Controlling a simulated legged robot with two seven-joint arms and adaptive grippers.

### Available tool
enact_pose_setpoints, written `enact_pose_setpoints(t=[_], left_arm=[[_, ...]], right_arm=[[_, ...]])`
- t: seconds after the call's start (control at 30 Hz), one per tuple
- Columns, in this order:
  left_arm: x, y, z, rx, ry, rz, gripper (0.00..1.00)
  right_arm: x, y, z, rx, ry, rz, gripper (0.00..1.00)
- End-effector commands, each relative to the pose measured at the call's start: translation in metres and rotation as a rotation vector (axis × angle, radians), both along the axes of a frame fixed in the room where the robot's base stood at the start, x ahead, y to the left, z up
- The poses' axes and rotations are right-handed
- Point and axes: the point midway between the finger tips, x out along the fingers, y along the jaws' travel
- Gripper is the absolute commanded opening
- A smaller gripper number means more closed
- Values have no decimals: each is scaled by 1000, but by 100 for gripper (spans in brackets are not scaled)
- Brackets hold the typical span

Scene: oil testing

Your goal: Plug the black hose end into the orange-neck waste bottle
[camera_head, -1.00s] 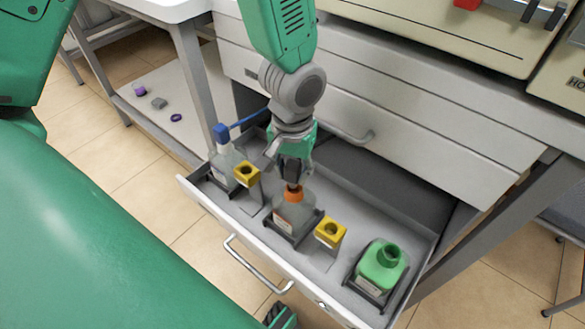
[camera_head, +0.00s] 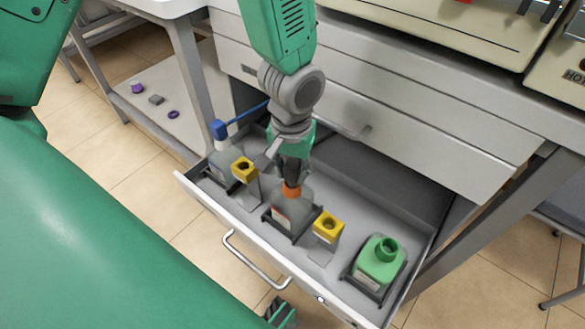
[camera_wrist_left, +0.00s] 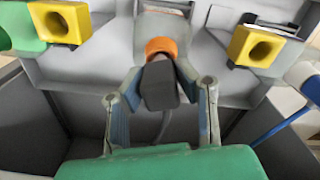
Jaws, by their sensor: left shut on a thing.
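The waste bottle (camera_head: 291,209) stands in a dark holder in the open drawer; its orange neck (camera_head: 291,190) shows in the head view and in the left wrist view (camera_wrist_left: 161,46). The black hose end (camera_wrist_left: 159,84) lies between the fingers of my left gripper (camera_wrist_left: 160,92), which is shut on it. In the head view my left gripper (camera_head: 291,168) is directly above the bottle, and the black piece meets the orange neck. How deep it sits inside the neck is hidden.
Two yellow-topped square posts (camera_head: 244,170) (camera_head: 328,227) flank the bottle closely. A bottle with a blue cap (camera_head: 219,129) and blue tube stands left, a green bottle (camera_head: 381,261) right. The drawer front (camera_head: 262,237) and the cabinet (camera_head: 420,120) bound the space.

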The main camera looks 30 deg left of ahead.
Motion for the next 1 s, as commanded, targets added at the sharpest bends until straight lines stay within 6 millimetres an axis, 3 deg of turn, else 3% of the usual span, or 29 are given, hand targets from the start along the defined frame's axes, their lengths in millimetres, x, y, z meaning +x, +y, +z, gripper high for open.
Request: enact_pose_setpoints(t=[0.87, 0.9, 0.97, 1.0], left_arm=[[0, 1, -16, 1, 0, 0, 0], [0, 1, -16, 1, 0, 0, 29], [0, 1, -16, 0, 0, 0, 50], [0, 1, -16, 0, 0, 0, 50]], right_arm=[[0, 0, -5, 0, 0, 0, 40], [0, 0, -5, 0, 0, 0, 40], [0, 0, -5, 0, 0, 0, 40], [0, 0, -5, 0, 0, 0, 40]])
